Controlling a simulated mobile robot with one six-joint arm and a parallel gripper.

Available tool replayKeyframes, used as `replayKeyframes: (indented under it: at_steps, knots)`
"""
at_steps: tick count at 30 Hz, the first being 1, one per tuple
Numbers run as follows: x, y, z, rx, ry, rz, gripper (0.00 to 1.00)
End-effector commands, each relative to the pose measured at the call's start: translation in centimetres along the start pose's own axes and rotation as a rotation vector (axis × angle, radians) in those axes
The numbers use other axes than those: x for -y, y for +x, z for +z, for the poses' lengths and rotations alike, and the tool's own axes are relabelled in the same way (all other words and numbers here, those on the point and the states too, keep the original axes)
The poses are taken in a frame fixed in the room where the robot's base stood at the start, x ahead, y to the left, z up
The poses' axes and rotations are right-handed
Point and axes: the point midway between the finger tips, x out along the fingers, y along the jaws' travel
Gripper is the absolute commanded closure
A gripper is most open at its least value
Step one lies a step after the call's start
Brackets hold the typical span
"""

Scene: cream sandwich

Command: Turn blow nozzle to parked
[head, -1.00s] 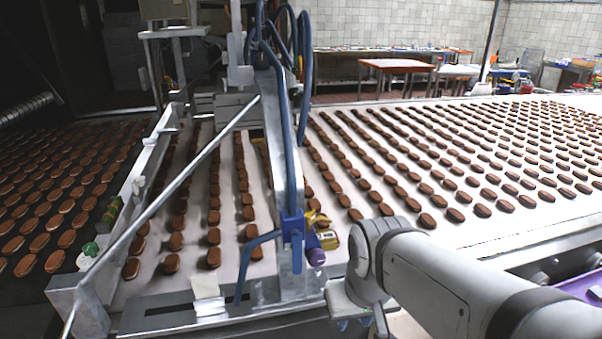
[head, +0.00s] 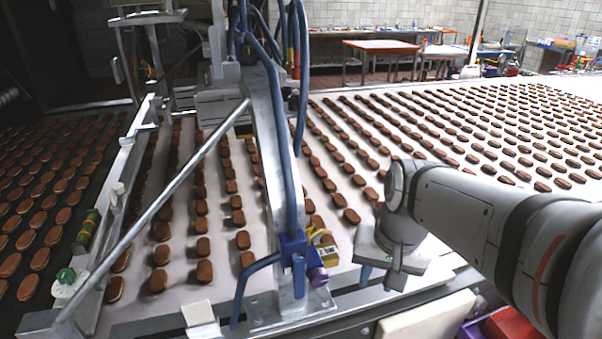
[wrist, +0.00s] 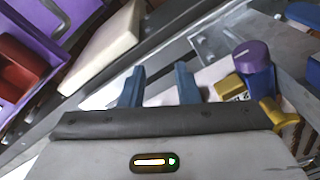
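A blue bent tube (head: 250,284), which looks like the blow nozzle, points down and left from a blue clamp (head: 292,244) on the grey metal arch. A purple knob (head: 317,275) and a yellow tagged part (head: 326,254) sit on the clamp's right side. The purple knob (wrist: 250,54) and yellow part (wrist: 233,86) show right of my fingers in the wrist view. My gripper (head: 377,277) is right of the knob, apart from it, above the conveyor's front edge. Its blue fingers (wrist: 159,82) are spread with nothing between them.
Rows of brown biscuits (head: 203,245) lie on the white belt (head: 360,235) beneath the arch. A slanted metal bar (head: 170,195) stands left of the tube. A cream panel (head: 425,318) and a purple bin (wrist: 50,30) lie below the front edge.

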Motion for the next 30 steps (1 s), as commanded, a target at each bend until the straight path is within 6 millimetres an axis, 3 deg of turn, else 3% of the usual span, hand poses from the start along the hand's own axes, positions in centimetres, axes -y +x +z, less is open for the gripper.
replayKeyframes:
  at_steps: [1,6,10,15,21,30]
  knots:
    - [1.4,-2.3,-1.5,0.041,0.072,-0.014,0.71]
    - [6.0,-6.9,-5.3,0.202,0.358,-0.044,0.71]
    - [9.1,-9.4,-7.5,0.316,0.533,-0.04,0.71]
    - [11.6,-11.1,-9.2,0.41,0.671,-0.021,0.71]
    - [12.6,-10.9,-9.4,0.445,0.72,-0.011,0.71]
    - [13.3,-6.8,-7.5,0.446,0.718,-0.008,0.71]
